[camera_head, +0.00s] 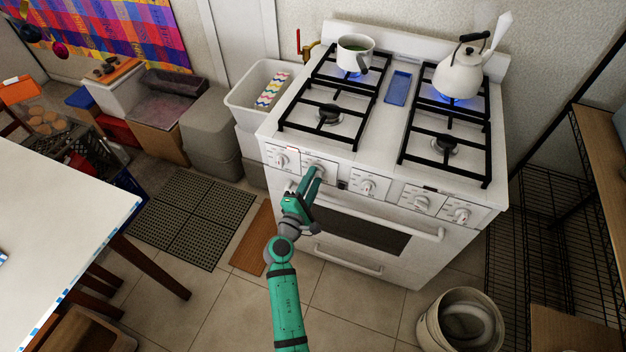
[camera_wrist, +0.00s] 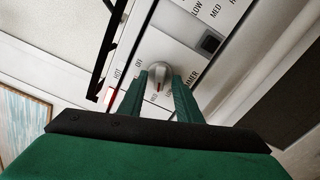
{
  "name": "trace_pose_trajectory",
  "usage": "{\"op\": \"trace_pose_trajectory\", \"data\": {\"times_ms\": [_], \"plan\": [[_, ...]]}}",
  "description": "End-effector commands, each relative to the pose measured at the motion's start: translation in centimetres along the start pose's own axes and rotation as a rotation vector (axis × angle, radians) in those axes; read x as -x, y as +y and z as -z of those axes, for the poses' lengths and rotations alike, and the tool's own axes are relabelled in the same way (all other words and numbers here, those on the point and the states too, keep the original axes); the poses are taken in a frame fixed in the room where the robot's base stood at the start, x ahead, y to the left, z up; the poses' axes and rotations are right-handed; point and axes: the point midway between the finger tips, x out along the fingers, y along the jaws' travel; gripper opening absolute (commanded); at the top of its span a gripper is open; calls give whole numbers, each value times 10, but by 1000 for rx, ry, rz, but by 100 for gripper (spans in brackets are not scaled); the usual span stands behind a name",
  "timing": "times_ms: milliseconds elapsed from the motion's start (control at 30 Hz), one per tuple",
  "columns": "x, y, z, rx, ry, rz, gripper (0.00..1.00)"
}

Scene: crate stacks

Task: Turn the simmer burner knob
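The simmer burner knob (camera_wrist: 159,74) is a white and grey round knob on the stove's front panel, with OFF, HOT, MED and partly hidden "…MMER" lettering around it. In the head view it is the second knob from the left (camera_head: 318,167), partly covered by my gripper. My green gripper (camera_head: 317,178) reaches up to the front panel. In the wrist view its two fingers (camera_wrist: 160,82) stand apart, one on each side of the knob. The fingers look open around it; whether they touch its sides is hard to see.
Other knobs (camera_head: 368,185) line the panel on both sides. The oven handle (camera_head: 385,216) runs just below. A bucket (camera_head: 460,322) stands at the lower right.

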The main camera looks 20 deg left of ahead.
Motion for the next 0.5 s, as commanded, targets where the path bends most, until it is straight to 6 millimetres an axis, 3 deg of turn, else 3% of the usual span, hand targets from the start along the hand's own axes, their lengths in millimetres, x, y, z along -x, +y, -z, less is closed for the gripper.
{"op": "trace_pose_trajectory", "data": {"times_ms": [267, 500], "plan": [[5, 0, 0, 0, -1, 0, 31], [44, -1, 0, 0, 1, 1, 31]]}}
